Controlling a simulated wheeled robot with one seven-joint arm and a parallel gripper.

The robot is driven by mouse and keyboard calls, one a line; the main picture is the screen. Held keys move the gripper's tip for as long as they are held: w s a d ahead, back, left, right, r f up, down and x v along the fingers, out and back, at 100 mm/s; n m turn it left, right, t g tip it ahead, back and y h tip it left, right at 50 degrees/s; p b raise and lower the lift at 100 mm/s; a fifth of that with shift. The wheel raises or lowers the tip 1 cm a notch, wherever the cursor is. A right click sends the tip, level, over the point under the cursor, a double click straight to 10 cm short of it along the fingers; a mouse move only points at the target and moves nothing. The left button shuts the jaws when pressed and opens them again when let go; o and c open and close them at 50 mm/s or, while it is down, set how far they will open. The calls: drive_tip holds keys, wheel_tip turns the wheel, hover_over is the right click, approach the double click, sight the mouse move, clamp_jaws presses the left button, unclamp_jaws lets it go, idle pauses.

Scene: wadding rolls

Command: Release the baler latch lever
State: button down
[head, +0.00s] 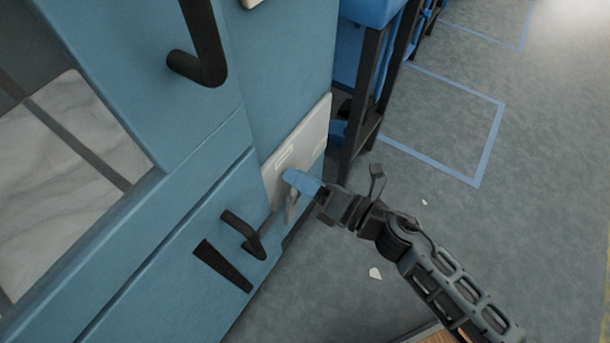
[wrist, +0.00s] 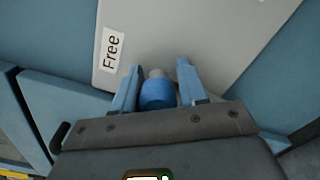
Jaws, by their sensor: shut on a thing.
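The baler (head: 215,140) is a blue machine on the left of the head view. A pale latch plate (head: 310,128) is fixed on its side; in the wrist view the plate (wrist: 200,40) carries a white label reading "Free" (wrist: 112,52). The latch lever (wrist: 157,92) shows in the wrist view as a rounded blue grip with a grey end. My gripper (wrist: 156,82) has its two blue fingers on either side of this grip and is shut on it. In the head view my gripper (head: 303,183) is at the plate's lower part and mostly hides the lever.
A black handle (head: 245,234) sticks out from the baler's lower door, left of my gripper. Another black handle (head: 205,50) is higher up. A blue unit with a dark frame (head: 365,95) stands behind the baler. Grey floor (head: 430,215) is largely open to the right, with small pale scraps.

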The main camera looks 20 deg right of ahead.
drive_tip(key=shift+s+a+r+n, duration=0.15)
drive_tip(key=shift+s+a+n, duration=0.15)
drive_tip(key=shift+a+n, duration=0.15)
drive_tip(key=c, duration=0.7)
unclamp_jaws()
drive_tip(key=shift+c, duration=0.2)
drive_tip(key=shift+s+d, duration=0.35)
drive_tip(key=v, duration=0.7)
drive_tip(key=shift+p, duration=0.35)
